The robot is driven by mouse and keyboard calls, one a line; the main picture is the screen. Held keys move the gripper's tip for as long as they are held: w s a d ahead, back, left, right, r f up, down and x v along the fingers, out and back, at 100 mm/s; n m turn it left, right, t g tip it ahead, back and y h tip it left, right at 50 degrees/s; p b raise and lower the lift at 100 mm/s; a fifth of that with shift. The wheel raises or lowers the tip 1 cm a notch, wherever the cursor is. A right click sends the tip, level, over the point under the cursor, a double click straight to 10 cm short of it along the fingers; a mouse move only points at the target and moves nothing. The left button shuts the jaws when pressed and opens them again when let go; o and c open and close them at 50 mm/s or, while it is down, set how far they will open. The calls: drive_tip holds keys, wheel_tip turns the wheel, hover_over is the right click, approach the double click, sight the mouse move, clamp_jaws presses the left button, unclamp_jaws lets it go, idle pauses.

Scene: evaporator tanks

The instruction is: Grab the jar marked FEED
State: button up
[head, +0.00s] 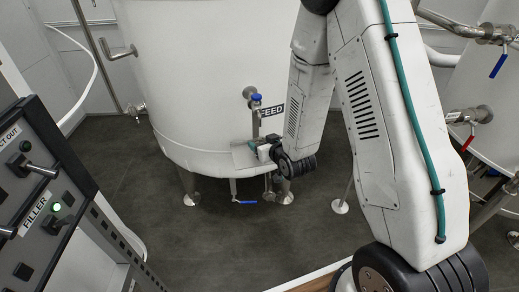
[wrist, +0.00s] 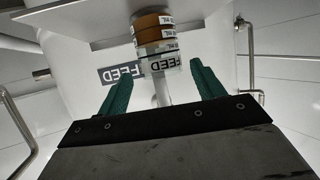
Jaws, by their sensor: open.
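The FEED jar (wrist: 155,42) shows in the wrist view with amber-brown bands and a white strip reading FEED. It is in line with the gap between my green fingers, around and just past their tips; the exact depth is unclear. My gripper (wrist: 160,68) is open, with one finger to each side of the jar and a visible gap on both sides. In the head view my gripper (head: 258,148) is small, at a grey shelf plate (head: 242,159) on the front of the white tank. The jar there is mostly hidden by my wrist.
The tank (head: 200,75) carries a FEED sign (head: 271,111) and a blue-handled valve (head: 256,98) above the shelf. A lower blue-handled valve (head: 244,202) hangs beneath. A control panel (head: 45,180) stands at left, and piping with a red-handled valve (head: 469,125) at right.

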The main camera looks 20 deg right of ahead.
sight(258, 140)
drive_tip(key=x, duration=0.4)
drive_tip(key=shift+w+a+f, duration=0.15)
drive_tip(key=shift+w+f, duration=0.05)
drive_tip(key=shift+f, duration=0.15)
drive_tip(key=c, duration=1.2)
